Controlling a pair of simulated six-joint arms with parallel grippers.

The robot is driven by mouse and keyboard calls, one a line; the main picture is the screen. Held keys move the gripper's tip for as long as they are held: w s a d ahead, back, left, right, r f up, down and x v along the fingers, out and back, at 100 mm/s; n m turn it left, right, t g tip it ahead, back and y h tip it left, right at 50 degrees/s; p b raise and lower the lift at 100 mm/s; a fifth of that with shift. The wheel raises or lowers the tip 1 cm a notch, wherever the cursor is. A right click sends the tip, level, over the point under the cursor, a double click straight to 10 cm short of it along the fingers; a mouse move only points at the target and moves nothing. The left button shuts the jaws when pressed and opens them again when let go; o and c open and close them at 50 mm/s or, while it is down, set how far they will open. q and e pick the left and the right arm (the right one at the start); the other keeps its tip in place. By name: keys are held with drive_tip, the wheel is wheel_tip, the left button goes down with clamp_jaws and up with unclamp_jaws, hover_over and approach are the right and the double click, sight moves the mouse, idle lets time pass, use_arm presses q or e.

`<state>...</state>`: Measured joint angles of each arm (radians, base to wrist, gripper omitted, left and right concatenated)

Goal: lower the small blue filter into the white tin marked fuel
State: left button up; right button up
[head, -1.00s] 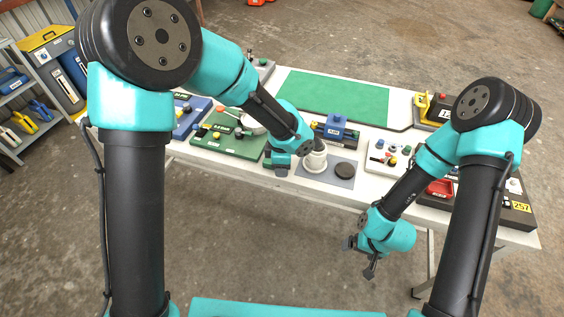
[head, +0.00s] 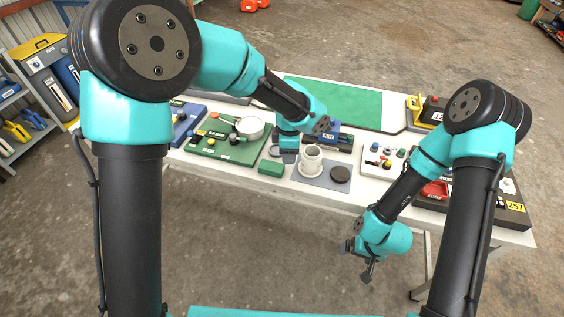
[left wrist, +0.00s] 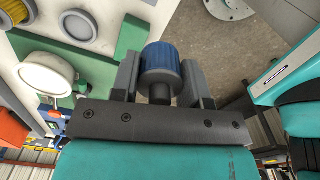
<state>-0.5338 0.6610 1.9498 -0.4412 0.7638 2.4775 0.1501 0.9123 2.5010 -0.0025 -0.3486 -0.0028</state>
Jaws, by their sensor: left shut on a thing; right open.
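The small blue filter (left wrist: 160,62) is held between the two fingers of my left gripper (left wrist: 158,88) in the left wrist view. In the head view my left gripper (head: 289,157) is over the table, just left of the white tin (head: 311,158). The filter does not show clearly there. The tin stands upright on a grey mat (head: 304,178), its opening upward; I cannot read any marking on it. The gripper looks apart from the tin. My right gripper (head: 361,258) is open and empty in front of the table's near edge.
A dark round disc (head: 340,174) lies on the mat beside the tin. A green block (head: 270,168) and a green board (head: 222,148) with a white pan (head: 249,128) are to the left. A blue box on a dark base stands behind. The green mat (head: 335,103) is clear.

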use_arm(q)
drive_tip(key=w+d+r, duration=0.1)
drive_tip(key=w+d, duration=0.5)
drive_tip(key=d, duration=0.1)
drive_tip(key=shift+d+r, duration=0.2)
drive_tip(key=shift+r, duration=0.2)
drive_tip(key=shift+f, duration=0.1)
idle(0.5)
